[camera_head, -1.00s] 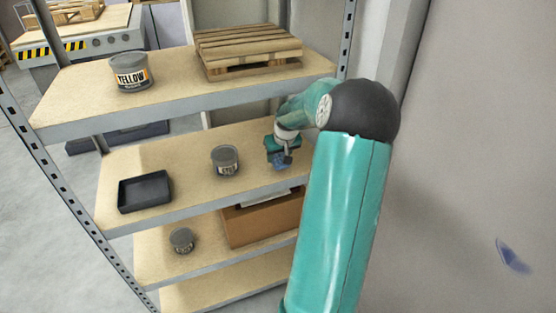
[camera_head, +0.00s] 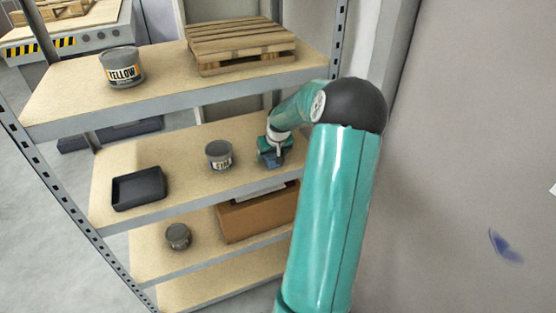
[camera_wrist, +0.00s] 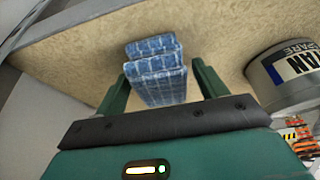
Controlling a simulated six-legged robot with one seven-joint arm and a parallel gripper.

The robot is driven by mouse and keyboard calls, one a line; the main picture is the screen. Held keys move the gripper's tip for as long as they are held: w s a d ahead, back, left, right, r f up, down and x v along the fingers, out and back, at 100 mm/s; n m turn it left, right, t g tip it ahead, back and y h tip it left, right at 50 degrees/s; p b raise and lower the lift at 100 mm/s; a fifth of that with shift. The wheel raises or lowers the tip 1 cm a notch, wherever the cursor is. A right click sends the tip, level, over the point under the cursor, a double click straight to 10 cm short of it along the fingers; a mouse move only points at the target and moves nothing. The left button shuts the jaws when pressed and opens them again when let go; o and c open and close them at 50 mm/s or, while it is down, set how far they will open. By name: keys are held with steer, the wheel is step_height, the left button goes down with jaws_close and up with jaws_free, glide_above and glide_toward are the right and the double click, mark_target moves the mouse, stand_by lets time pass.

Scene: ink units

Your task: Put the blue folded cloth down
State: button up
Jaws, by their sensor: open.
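The blue folded cloth (camera_wrist: 156,70) has a checked pattern and lies between the two fingers of my gripper (camera_wrist: 158,88) in the wrist view. The fingers are open, with a gap showing on the right side of the cloth. The cloth appears to rest on the shelf board (camera_wrist: 225,30). In the head view my gripper (camera_head: 273,156) is low over the right part of the middle shelf (camera_head: 190,180), and the cloth (camera_head: 272,160) shows as a small blue patch there.
A grey ink can (camera_head: 219,156) stands left of my gripper on the same shelf; its label shows in the wrist view (camera_wrist: 290,72). A black tray (camera_head: 138,190) is farther left. Above are a YELLOW can (camera_head: 121,68) and a pallet (camera_head: 240,45). A small can (camera_head: 178,236) and cardboard box (camera_head: 255,215) are below.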

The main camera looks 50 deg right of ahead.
mark_target(274, 155)
steer(key=v, duration=0.5)
steer(key=shift+d, duration=0.1)
steer(key=s+a, duration=0.6)
steer(key=s, duration=0.4)
steer(key=shift+a, duration=0.3)
